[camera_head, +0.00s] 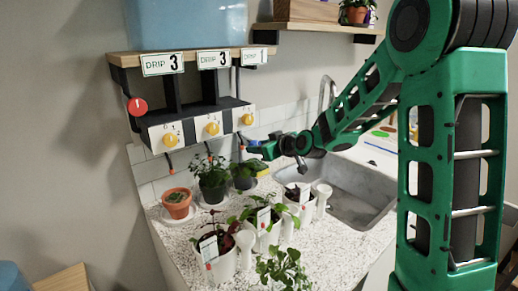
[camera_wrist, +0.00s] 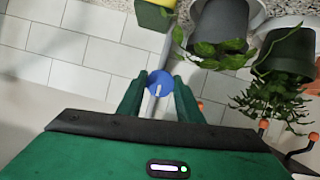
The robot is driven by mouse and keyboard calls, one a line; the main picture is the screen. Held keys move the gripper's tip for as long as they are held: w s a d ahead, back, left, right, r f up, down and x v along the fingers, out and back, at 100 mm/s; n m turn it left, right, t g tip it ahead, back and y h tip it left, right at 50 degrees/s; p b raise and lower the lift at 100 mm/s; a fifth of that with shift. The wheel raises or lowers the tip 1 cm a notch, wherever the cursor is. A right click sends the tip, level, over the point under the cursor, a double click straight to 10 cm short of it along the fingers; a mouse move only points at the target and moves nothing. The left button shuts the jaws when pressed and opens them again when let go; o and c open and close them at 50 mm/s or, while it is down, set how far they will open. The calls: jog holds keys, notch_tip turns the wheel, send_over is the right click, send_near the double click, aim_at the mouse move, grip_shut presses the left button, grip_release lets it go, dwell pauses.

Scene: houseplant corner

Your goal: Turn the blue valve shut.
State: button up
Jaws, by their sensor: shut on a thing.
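The blue valve (camera_wrist: 160,78) is a round blue knob with a white pointer mark. In the wrist view it sits between the two green fingertips of my gripper (camera_wrist: 159,92), and the pointer runs nearly up and down there. In the head view my gripper (camera_head: 264,150) reaches in from the right to the wall below the drip shelf, and a bit of the blue valve (camera_head: 254,143) shows at its tip. My gripper is shut on the valve. The fingers hide the valve's sides.
A drip unit with yellow knobs (camera_head: 213,129) and a red knob (camera_head: 138,106) hangs left of my gripper. Potted plants (camera_head: 211,179) stand below on the speckled counter (camera_head: 185,259). A yellow-and-green block (camera_wrist: 152,14) lies near the wall. A sink (camera_head: 352,190) is at right.

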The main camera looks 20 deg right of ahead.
jog(key=o, duration=1)
jog(key=shift+d, duration=0.2)
jog(key=shift+a, duration=0.1)
jog(key=v, duration=1)
jog(key=shift+s+r, duration=0.1)
jog(key=shift+s, duration=0.2)
jog(key=shift+d, duration=0.25)
